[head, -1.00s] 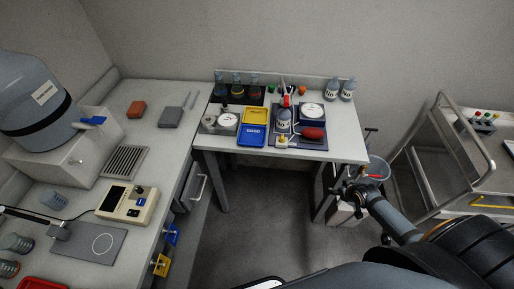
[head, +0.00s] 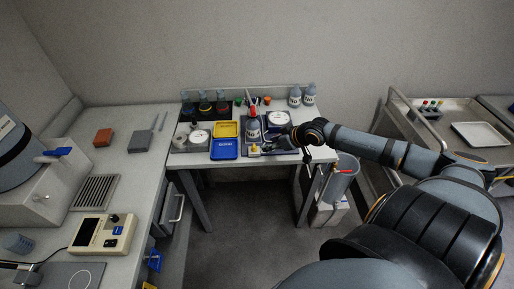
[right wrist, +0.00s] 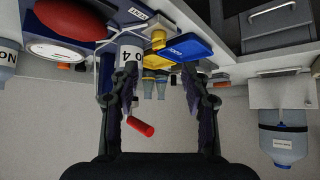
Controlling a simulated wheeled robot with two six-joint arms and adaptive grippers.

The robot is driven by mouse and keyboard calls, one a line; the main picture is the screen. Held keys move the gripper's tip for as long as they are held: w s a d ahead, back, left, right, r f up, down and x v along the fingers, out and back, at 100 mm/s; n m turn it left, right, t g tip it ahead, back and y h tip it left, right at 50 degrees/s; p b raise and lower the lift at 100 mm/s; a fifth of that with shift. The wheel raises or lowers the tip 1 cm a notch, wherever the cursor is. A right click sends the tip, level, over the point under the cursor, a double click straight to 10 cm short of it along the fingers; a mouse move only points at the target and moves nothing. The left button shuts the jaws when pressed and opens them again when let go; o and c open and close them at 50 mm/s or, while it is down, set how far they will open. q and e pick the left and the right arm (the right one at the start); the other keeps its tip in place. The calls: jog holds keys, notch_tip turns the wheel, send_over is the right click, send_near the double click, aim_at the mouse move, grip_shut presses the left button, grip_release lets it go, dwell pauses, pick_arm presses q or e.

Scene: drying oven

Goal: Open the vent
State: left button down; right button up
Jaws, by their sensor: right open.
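My left gripper is out of view.
A yellow tray (head: 227,129) and a blue tray (head: 224,149) lie left of the bottle.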

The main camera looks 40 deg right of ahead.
aim_at(255, 148)
jog(key=b+x, duration=0.2)
jog(key=x, duration=0.7)
jog(key=shift+w+d+f, duration=0.1)
jog(key=shift+w+f, duration=0.45)
jog(key=shift+f, duration=0.1)
